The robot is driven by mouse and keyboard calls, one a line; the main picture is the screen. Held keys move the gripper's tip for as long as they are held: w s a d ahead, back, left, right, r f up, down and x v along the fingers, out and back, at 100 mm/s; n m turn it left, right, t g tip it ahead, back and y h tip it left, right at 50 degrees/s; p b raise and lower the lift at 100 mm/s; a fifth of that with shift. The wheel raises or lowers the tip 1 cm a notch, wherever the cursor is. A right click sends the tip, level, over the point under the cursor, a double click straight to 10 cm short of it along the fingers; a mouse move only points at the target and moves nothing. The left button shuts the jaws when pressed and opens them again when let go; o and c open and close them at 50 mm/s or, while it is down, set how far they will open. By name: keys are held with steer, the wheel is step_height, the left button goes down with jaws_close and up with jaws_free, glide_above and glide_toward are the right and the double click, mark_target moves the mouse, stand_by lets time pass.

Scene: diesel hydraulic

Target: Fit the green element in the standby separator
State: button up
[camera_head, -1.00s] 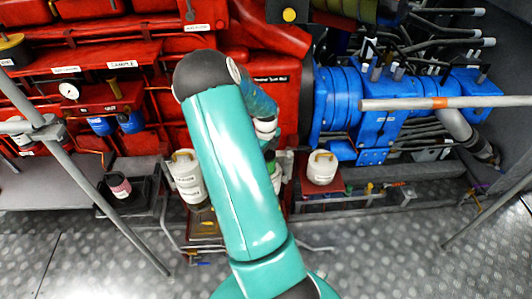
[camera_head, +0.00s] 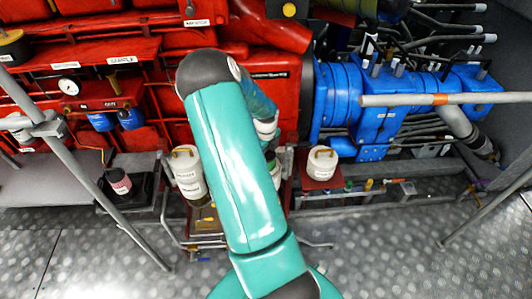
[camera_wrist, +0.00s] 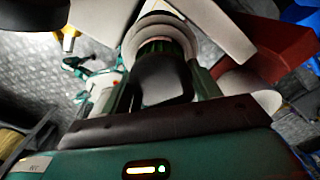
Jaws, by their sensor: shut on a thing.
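In the wrist view my gripper (camera_wrist: 163,82) is shut on a dark grip piece below the green element (camera_wrist: 160,47). The element is ribbed and green, with a wide pale ring or rim around its far end. I cannot tell whether that rim belongs to the element or to a housing. In the head view my arm hides most of the gripper, and only a bit of green shows beside it. A white canister (camera_head: 188,172) with a yellow handle stands left of my arm, and another white canister (camera_head: 321,165) stands right on a red tray. Their labels are unreadable, so I cannot tell which is the standby separator.
The red engine (camera_head: 140,60) fills the back left, with a gauge and two blue filters. Blue machinery (camera_head: 380,105) stands at the back right. Grey rails (camera_head: 440,101) cross both sides in front. A pink-labelled can (camera_head: 118,182) sits in a black tray.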

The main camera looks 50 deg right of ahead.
steer(key=shift+f, duration=1.55)
steer(key=o, duration=1.6)
steer(key=shift+c, duration=0.2)
step_height(320, 180, up, 14)
steer(key=shift+f, duration=0.1)
